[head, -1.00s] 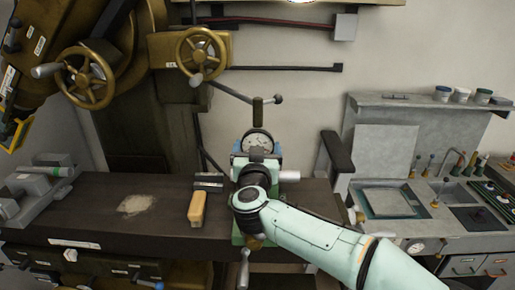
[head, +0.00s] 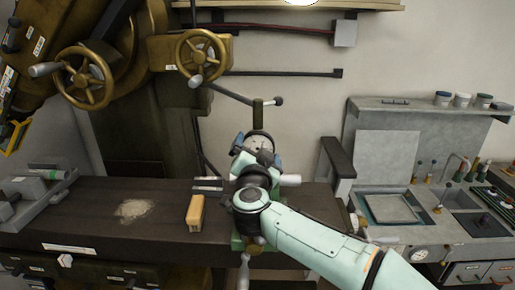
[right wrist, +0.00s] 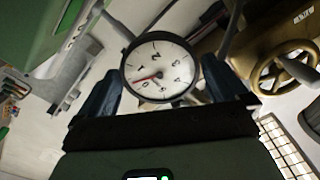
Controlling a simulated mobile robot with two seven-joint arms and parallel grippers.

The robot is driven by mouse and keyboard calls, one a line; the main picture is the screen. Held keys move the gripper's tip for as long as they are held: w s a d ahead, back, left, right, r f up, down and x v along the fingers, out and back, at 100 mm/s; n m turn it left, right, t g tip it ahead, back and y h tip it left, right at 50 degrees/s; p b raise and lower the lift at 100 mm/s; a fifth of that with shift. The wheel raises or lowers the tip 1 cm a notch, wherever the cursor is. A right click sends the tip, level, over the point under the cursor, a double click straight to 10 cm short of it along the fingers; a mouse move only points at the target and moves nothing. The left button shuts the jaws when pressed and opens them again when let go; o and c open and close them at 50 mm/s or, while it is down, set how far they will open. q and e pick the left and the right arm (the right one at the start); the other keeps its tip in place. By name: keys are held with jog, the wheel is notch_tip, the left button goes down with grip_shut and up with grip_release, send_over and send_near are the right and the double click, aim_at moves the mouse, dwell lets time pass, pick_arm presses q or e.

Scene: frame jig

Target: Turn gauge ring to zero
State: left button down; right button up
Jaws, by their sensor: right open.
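The gauge (head: 257,141) is a round white dial in a dark ring, standing above the bench behind my right gripper. In the right wrist view the gauge (right wrist: 160,66) faces me, with dark numerals and a red needle pointing left and slightly down. My right gripper (head: 258,149) is open, with its blue fingers on either side of the dial. In the right wrist view one finger is left and one right of the ring; I cannot tell whether they touch it. The gripper hides the lower part of the gauge in the head view. My left gripper is not in view.
A wooden block (head: 195,213) lies on the dark bench (head: 90,225) left of the gauge stand. Brass handwheels (head: 202,56) are behind to the left. A grey sink unit (head: 440,225) stands at the right. The bench's left middle is mostly clear.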

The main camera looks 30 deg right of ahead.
jog(key=v, duration=0.7)
jog(key=shift+b, duration=0.35)
dwell(0.4)
